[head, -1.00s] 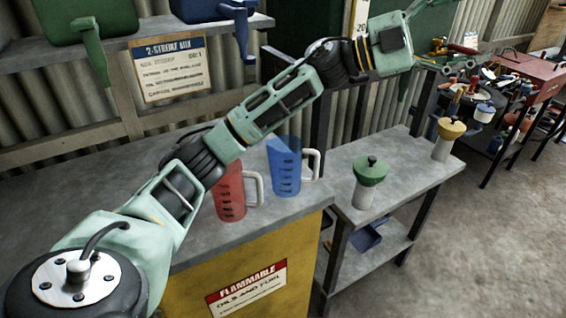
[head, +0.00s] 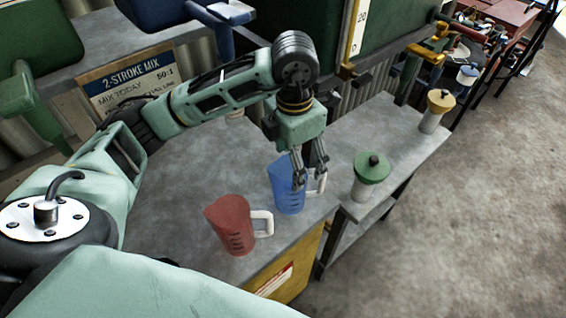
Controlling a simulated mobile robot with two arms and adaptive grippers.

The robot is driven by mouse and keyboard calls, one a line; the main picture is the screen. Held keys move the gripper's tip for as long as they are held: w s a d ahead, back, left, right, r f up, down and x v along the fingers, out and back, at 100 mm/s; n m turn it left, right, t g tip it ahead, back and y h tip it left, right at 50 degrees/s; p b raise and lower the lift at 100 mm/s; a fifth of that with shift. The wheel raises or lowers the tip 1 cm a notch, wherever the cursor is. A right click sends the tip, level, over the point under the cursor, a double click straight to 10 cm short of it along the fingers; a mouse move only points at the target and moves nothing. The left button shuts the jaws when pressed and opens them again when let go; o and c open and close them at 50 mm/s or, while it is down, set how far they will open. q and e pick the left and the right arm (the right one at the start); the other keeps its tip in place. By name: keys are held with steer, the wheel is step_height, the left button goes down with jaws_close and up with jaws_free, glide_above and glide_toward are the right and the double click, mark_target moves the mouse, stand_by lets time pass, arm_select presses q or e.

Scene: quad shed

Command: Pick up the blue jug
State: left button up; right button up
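The blue jug (head: 286,192) stands upright on the grey bench top, its white handle (head: 318,182) to the right. My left gripper (head: 309,184) points down at the jug's right side, by the handle. Its two fingers are apart and overlap the jug's upper right part and the handle in the picture. I cannot tell whether they touch it. The red jug (head: 229,222) stands upright to the left and nearer, with its white handle toward the blue jug. My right gripper is out of view.
A green-lidded container (head: 371,168) and a yellow-lidded one (head: 437,108) stand on the lower shelf bench at right. Green and blue cans (head: 168,12) sit on the shelf above. The bench (head: 180,215) left of the red jug is clear.

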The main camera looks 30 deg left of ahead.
arm_select(q)
steer(key=f+p, duration=0.1)
steer(key=f, duration=0.1)
steer(key=f+p, duration=0.1)
steer(key=f, duration=0.2)
steer(key=s+f+p, duration=0.1)
steer(key=f, duration=0.2)
steer(key=c, duration=1.2)
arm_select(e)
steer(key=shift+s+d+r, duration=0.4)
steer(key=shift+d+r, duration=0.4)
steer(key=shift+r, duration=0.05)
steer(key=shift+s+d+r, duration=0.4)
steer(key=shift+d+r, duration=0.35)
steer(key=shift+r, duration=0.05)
